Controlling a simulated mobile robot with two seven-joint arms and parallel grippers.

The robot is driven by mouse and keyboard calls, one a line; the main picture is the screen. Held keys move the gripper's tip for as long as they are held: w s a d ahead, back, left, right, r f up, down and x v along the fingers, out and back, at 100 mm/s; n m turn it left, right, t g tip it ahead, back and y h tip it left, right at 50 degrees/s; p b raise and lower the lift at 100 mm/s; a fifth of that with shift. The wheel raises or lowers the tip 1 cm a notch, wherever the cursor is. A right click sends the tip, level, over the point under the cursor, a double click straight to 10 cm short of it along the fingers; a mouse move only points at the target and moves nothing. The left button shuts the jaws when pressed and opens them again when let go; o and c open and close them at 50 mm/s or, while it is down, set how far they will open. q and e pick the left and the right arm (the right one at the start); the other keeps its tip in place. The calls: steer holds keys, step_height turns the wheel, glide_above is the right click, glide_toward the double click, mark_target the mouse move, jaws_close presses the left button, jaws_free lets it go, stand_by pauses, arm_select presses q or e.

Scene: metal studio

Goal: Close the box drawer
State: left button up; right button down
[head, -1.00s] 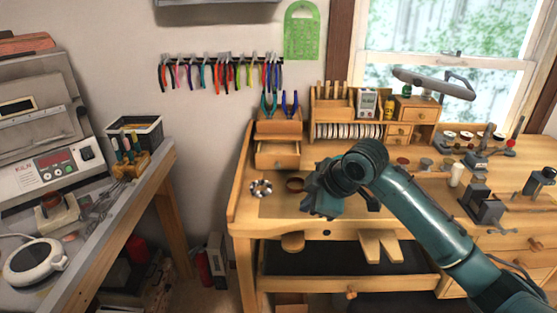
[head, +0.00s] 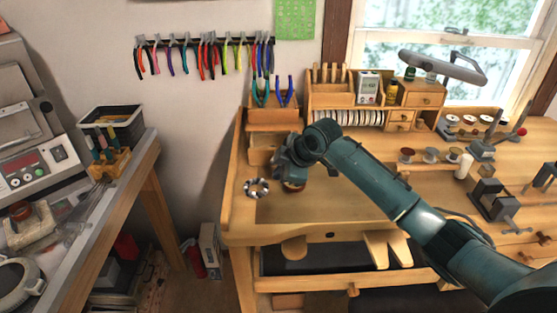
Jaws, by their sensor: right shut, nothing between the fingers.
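The small wooden box (head: 272,119) stands at the back left of the workbench, with pliers on top. Its drawer (head: 262,156) is on the front side and is partly hidden behind my right gripper, so how far it sticks out is hard to tell. My right gripper (head: 281,162) is shut and empty, pointing left at the drawer front; whether it touches the drawer is not clear. My left gripper is not in view.
A black-and-white beaded ring (head: 256,188) lies left of my gripper on the bench top (head: 335,207). A reddish round piece (head: 294,186) sits just below the gripper. A wooden organiser (head: 345,118) stands right of the box. The front middle of the bench is clear.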

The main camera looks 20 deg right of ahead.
mark_target(259, 153)
steer(key=shift+w+d, duration=0.2)
steer(key=shift+w, duration=0.75)
steer(key=shift+w+d, duration=0.15)
steer(key=shift+w, duration=0.8)
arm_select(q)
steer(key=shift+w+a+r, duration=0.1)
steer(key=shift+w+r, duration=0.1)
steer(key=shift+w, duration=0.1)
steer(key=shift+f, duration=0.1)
arm_select(e)
steer(key=shift+w, duration=0.1)
